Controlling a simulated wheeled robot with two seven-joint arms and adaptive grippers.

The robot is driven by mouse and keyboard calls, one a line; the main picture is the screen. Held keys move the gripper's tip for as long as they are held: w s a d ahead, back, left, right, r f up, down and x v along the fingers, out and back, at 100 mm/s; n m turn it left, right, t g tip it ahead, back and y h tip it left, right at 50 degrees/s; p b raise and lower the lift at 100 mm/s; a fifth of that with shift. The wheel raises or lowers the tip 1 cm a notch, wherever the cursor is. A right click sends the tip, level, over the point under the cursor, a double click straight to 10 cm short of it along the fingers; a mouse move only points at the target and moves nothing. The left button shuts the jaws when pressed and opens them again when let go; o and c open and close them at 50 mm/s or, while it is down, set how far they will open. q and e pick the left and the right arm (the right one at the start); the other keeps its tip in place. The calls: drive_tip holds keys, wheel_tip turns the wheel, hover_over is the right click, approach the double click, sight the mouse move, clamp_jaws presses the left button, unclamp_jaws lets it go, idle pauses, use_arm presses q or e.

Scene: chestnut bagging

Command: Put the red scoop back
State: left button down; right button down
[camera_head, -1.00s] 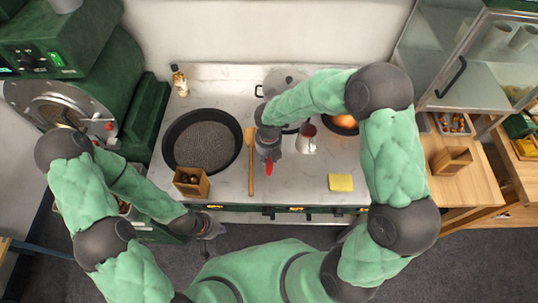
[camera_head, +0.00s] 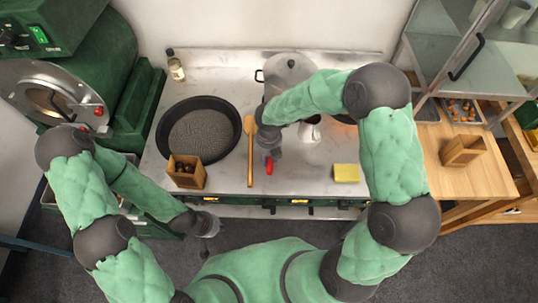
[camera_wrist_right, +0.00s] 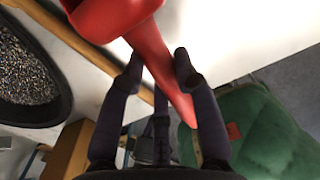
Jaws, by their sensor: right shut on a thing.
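The red scoop (camera_head: 269,167) is in my right gripper (camera_head: 268,153), over the white counter just right of the wooden spoon. In the right wrist view, the handle of the scoop (camera_wrist_right: 150,50) lies between the two dark fingers of the gripper (camera_wrist_right: 158,72), with its wide end toward the top of the picture. In the head view, most of the scoop is hidden by the wrist. My left gripper (camera_head: 208,226) hangs low in front of the counter, away from the scoop. Its fingers are too small to tell open from shut.
A black pan (camera_head: 160,140) of dark grains, a small wooden box (camera_head: 187,172) and a wooden spoon (camera_head: 250,150) lie left of my right gripper.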

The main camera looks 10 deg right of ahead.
drive_tip(key=shift+f, duration=0.5)
drive_tip(key=shift+f+b, duration=0.35)
drive_tip(key=shift+f, duration=0.1)
drive_tip(key=c, duration=0.8)
unclamp_jaws()
drive_tip(key=shift+c, duration=0.2)
wheel_tip(320, 180, up, 12)
drive_tip(key=shift+f, duration=0.1)
